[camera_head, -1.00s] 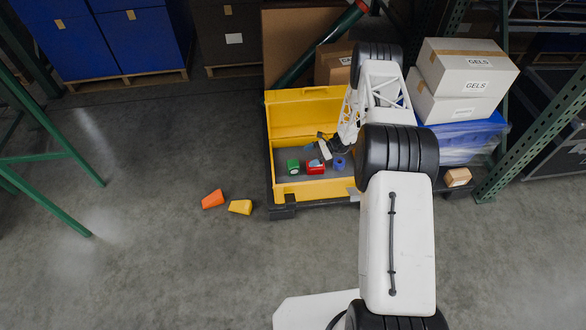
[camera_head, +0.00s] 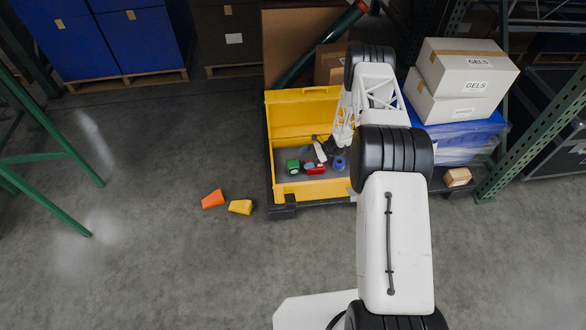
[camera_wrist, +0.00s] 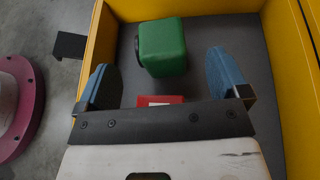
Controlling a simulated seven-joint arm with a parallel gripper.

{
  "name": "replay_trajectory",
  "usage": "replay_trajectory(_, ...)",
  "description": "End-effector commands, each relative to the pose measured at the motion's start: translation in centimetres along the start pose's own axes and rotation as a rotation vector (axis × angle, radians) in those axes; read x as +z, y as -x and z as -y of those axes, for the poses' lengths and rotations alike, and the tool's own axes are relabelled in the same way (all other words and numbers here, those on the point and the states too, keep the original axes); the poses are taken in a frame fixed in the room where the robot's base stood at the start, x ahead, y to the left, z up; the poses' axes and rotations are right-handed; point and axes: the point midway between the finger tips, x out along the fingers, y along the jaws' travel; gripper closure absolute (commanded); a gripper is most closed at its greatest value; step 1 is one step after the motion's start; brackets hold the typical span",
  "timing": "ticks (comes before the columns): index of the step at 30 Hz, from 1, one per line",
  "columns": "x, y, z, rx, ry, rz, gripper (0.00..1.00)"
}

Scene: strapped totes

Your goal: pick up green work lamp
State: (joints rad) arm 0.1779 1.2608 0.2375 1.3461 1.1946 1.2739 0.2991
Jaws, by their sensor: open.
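The green work lamp (camera_head: 293,166) lies on the grey floor of the yellow tote (camera_head: 300,189), towards its left end. In the wrist view the lamp (camera_wrist: 163,47) shows its green body with a dark round face on the left side. My gripper (camera_head: 315,166) is inside the tote, just to the right of the lamp in the head view. In the wrist view my gripper (camera_wrist: 163,78) has its blue fingers wide apart, one on each side of the lamp's line, and the lamp stands beyond and between them. Nothing is held. A red object (camera_head: 316,169) lies beside the lamp, partly hidden by my gripper.
A blue roll (camera_head: 339,164) lies right of the red object. The tote's yellow walls stand close around. Orange (camera_head: 212,199) and yellow (camera_head: 240,207) wedges lie on the open floor to the left. White boxes (camera_head: 462,81) are stacked on the right.

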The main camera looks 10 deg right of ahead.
Motion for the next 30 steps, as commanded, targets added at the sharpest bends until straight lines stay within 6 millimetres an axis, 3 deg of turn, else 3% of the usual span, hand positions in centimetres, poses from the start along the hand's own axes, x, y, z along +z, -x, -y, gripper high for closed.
replay_trajectory(8,0.0,-0.6,0.0,0.0,0.0,0.0,0.06)
replay_trajectory(21,-0.1,-4.9,0.0,0.0,0.0,-0.001,0.06)
replay_trajectory(30,-0.1,-5.2,0.0,0.0,0.0,0.0,0.06)
